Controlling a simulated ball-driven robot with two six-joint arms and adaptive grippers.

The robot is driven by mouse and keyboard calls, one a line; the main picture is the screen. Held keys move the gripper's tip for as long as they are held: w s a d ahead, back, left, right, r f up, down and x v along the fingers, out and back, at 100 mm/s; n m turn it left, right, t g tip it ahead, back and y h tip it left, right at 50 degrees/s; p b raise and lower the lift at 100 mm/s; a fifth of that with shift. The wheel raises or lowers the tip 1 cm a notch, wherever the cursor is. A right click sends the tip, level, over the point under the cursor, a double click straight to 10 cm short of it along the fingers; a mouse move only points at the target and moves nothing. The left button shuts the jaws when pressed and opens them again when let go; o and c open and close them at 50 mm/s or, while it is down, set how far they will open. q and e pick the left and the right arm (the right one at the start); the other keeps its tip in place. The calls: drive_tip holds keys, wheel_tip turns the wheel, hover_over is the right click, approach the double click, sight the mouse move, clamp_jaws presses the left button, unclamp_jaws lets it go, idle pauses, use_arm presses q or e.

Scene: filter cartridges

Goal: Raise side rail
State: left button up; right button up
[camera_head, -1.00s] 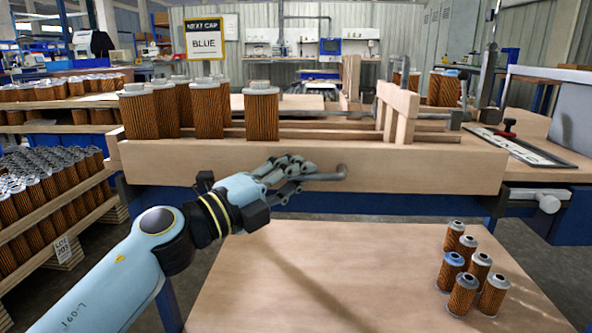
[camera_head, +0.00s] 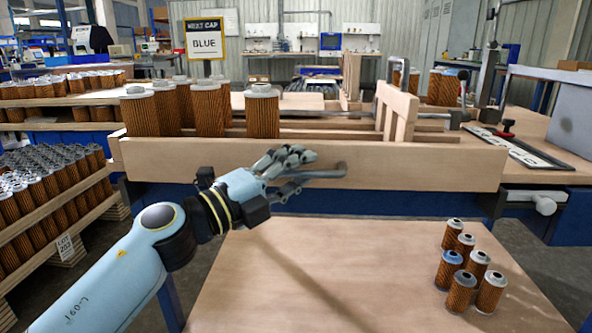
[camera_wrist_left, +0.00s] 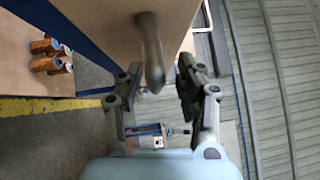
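The side rail (camera_head: 420,167) is a long pale wooden board along the front of the workbench in the head view. A grey metal handle (camera_head: 325,173) sticks out from its front face. My left gripper (camera_head: 307,170) is at this handle, with one finger above it and one below. In the left wrist view, the bent handle (camera_wrist_left: 151,50) reaches down between the two fingers of my left gripper (camera_wrist_left: 157,80). Gaps show on both sides, so the gripper looks open around the handle. My right gripper is not in view.
Tall brown filter cartridges (camera_head: 263,115) stand behind the rail. A wooden upright frame (camera_head: 397,112) stands on the bench. A lower wooden table (camera_head: 300,270) in front carries several small cartridges (camera_head: 462,292) at its right. A sign (camera_head: 205,45) reads NEXT CAP BLUE.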

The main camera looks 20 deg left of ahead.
use_arm(q)
drive_tip(key=v, duration=1.2)
drive_tip(key=shift+r, duration=0.1)
